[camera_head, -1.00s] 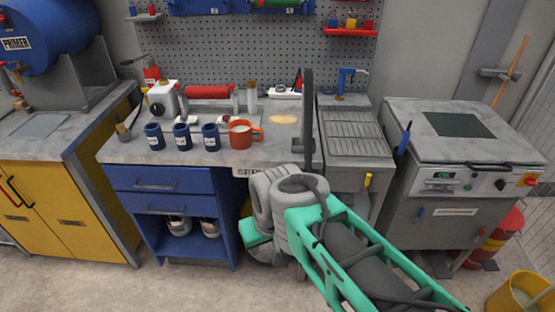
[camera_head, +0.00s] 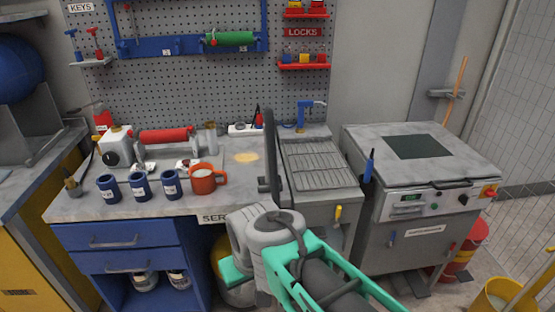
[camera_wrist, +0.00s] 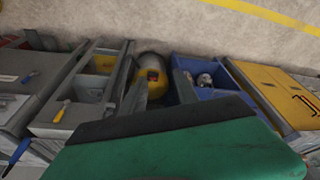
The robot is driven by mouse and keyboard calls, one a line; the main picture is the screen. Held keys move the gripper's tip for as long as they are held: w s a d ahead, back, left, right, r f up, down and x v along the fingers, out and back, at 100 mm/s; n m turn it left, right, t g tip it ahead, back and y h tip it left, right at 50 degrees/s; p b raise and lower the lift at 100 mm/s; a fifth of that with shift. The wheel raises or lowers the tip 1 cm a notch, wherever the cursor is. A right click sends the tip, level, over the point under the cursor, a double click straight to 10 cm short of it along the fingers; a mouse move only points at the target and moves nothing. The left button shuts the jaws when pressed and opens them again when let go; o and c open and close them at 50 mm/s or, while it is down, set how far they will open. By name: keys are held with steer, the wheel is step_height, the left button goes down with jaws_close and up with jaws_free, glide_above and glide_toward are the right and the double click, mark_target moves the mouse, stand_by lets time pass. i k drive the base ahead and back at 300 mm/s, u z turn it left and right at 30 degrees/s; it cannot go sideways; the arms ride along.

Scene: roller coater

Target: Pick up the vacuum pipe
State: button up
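The vacuum pipe is not clearly to be made out. A yellow drum-shaped body, likely the vacuum (camera_head: 234,291), stands in the gap under the bench, mostly behind my arm. It also shows in the wrist view (camera_wrist: 152,70). A dark upright bar (camera_head: 271,150) rises beyond my wrist; I cannot tell if it is part of the pipe or of my gripper. In the wrist view my gripper (camera_wrist: 160,86) appears open, with two grey fingers apart and nothing seen between them. The fingers point toward the gap, with the drum beyond.
The bench (camera_head: 90,206) holds an orange mug (camera_head: 205,179), several blue cans (camera_head: 139,186) and a red roller (camera_head: 166,136). A grey basin unit (camera_head: 321,207) and a machine with a control panel (camera_head: 420,198) stand to the right. A yellow bucket (camera_head: 498,297) is at far right.

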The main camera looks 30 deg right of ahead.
mark_target(266, 182)
steer(key=u, duration=0.3)
steer(key=i, duration=0.6)
steer(key=u, duration=0.45)
